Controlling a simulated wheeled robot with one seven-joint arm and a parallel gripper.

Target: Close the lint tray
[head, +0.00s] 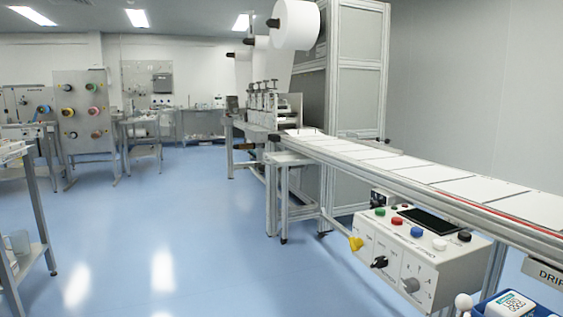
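I cannot make out a part that is clearly the lint tray. The web converter (272,103) stands at the middle back, with white rolls (297,24) above it. A pale flat ledge (288,158) juts out low on the near side, where the machine meets the conveyor; I cannot tell whether it is a tray. At the right edge a grey panel (548,274) under the conveyor carries a cut-off label that begins "DRI". My gripper is not in view.
The conveyor (395,178) with white sheets runs to the right edge. A control box (418,245) with coloured buttons hangs below it. A blue bin (500,306) is at bottom right. A cart (28,240) stands left. The blue floor (180,240) between is clear.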

